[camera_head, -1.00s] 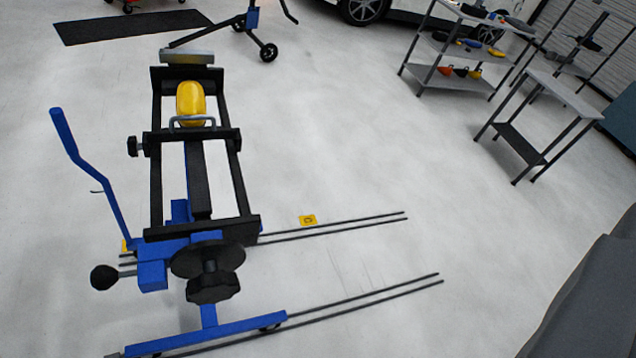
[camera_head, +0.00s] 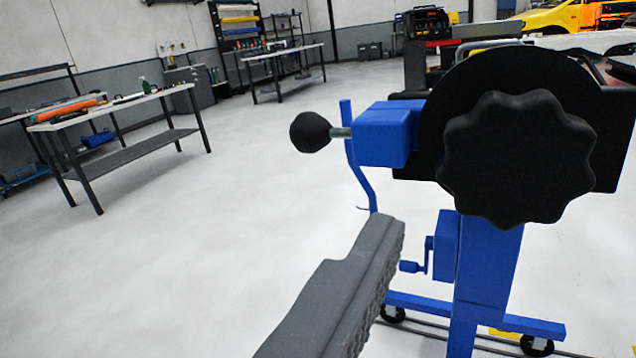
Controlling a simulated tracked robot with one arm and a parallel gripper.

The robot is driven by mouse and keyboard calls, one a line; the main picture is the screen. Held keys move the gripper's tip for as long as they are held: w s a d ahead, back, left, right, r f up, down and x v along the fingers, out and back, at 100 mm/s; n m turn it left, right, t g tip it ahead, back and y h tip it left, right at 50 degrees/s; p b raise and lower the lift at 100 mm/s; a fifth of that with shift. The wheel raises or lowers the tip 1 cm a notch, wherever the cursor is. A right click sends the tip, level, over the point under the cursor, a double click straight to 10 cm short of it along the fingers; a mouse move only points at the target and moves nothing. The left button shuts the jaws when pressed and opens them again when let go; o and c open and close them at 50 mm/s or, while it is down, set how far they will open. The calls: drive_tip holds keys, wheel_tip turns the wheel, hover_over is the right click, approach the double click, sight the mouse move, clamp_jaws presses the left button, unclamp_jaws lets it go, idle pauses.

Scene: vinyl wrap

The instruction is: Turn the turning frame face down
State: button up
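The turning frame (camera_head: 615,150) stands close at the right, seen from its end. Its black lobed hand knob (camera_head: 518,158) sits in front of a black round disc (camera_head: 480,75), on top of a blue post (camera_head: 488,265). A blue block (camera_head: 387,137) to the left of the disc carries a pin with a black ball knob (camera_head: 311,131). A bent blue lever (camera_head: 360,180) shows behind it. One grey ridged finger of my gripper (camera_head: 388,238) points toward the stand, below and left of the knob. The other finger is out of view. Contact with the stand is not visible.
The stand's wheeled blue foot (camera_head: 530,326) is at lower right, near dark floor rails. A workbench (camera_head: 110,110) with tools is at the left, another (camera_head: 285,58) farther back. A yellow car (camera_head: 560,18) is at the far right. The floor between is clear.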

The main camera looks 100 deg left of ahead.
sight(514, 166)
drive_tip(key=x, duration=0.4)
drive_tip(key=b+x, duration=0.1)
drive_tip(key=x, duration=0.4)
drive_tip(key=s+x, duration=0.1)
drive_tip(key=x, duration=0.3)
drive_tip(key=shift+a+f+b, duration=0.2)
drive_tip(key=shift+a+b, duration=0.1)
drive_tip(key=shift+a, duration=0.25)
drive_tip(key=c, duration=1.1)
drive_tip(key=shift+d, duration=0.15)
drive_tip(key=shift+c, duration=1.4)
